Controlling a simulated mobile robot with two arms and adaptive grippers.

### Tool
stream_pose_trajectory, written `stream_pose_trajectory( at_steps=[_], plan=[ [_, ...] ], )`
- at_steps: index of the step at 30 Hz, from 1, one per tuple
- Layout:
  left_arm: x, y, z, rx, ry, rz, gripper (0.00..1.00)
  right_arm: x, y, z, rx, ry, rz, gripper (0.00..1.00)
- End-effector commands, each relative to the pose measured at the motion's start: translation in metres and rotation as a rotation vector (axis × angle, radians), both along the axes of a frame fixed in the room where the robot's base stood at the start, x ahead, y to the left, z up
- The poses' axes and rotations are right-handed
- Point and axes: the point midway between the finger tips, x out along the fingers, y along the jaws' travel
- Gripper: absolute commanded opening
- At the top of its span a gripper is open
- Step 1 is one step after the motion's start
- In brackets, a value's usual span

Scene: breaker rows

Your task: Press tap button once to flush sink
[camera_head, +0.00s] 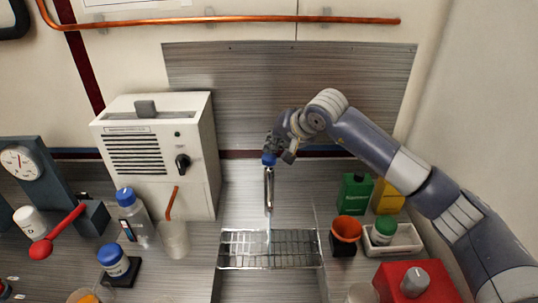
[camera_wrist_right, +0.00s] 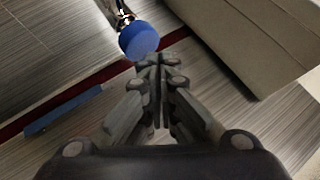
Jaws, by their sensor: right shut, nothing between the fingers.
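The metal tap (camera_head: 268,195) stands behind the sink grate (camera_head: 282,250), with a round blue button (camera_head: 268,159) on top. A thin pale streak, which looks like water, runs from the spout to the grate. My right gripper (camera_head: 277,150) is at the tap's top, close to the button; whether it touches cannot be told. In the right wrist view the closed, empty fingertips (camera_wrist_right: 158,63) point just beside the blue button (camera_wrist_right: 138,40), to its lower right. My left gripper is out of view.
A white box with a black knob (camera_head: 155,150) stands left of the tap. Bottles and a beaker (camera_head: 174,240) stand in front of it. Right of the sink are a green container (camera_head: 354,195), an orange cup (camera_head: 346,228), a white tray and a red box (camera_head: 395,285).

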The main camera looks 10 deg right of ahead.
Motion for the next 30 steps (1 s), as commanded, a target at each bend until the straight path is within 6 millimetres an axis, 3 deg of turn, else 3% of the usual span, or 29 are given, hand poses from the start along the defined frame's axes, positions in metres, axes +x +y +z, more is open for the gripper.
stream_pose_trajectory(
  at_steps=[11,25,30],
  plan=[
    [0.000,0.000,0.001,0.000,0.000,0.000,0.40,0.000,0.000,0.004,0.000,-0.002,-0.001,0.00],
    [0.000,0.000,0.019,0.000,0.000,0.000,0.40,0.001,-0.001,0.047,0.000,-0.003,0.000,0.00],
    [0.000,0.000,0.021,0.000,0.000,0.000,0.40,0.000,0.000,0.053,0.000,-0.002,-0.001,0.00]
  ],
)
